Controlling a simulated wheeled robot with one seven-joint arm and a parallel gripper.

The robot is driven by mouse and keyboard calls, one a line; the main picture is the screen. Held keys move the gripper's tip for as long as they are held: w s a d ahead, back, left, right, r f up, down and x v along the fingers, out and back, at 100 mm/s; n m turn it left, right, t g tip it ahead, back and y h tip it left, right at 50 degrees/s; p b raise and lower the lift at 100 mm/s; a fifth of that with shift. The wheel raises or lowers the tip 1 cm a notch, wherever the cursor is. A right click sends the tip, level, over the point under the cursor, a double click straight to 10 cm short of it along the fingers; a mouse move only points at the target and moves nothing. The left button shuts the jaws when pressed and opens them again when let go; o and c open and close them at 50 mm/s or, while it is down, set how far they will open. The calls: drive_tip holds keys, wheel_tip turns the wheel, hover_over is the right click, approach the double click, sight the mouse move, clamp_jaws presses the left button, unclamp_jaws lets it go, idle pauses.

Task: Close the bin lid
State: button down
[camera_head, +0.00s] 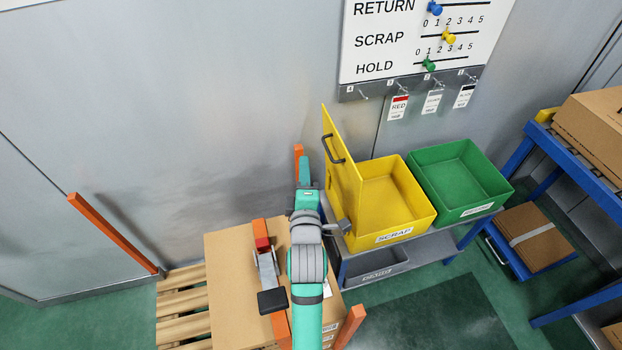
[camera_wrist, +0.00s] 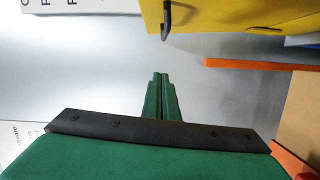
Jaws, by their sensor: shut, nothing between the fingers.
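The yellow SCRAP bin (camera_head: 385,238) stands on a grey cart, open and apparently empty. Its yellow lid (camera_head: 341,170) stands up, nearly vertical, along the bin's left side. A dark handle (camera_head: 332,149) is on the lid's left face. In the wrist view the lid (camera_wrist: 215,16) and its handle (camera_wrist: 167,20) show at the top. My gripper (camera_head: 303,160) is left of the lid, apart from the handle as far as I can tell. In the wrist view its green fingers (camera_wrist: 162,76) are together and empty, pointing at the grey wall.
An open green bin (camera_head: 460,175) stands right of the yellow one. A cardboard box (camera_head: 228,265) on a pallet lies below my arm, with orange posts (camera_head: 112,233) around it. A label board (camera_head: 415,40) hangs on the wall. A blue rack (camera_head: 575,170) is at right.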

drive_tip(key=shift+w+d+f, duration=0.2)
drive_tip(key=shift+w+d, duration=1.75)
drive_tip(key=shift+d, duration=0.3)
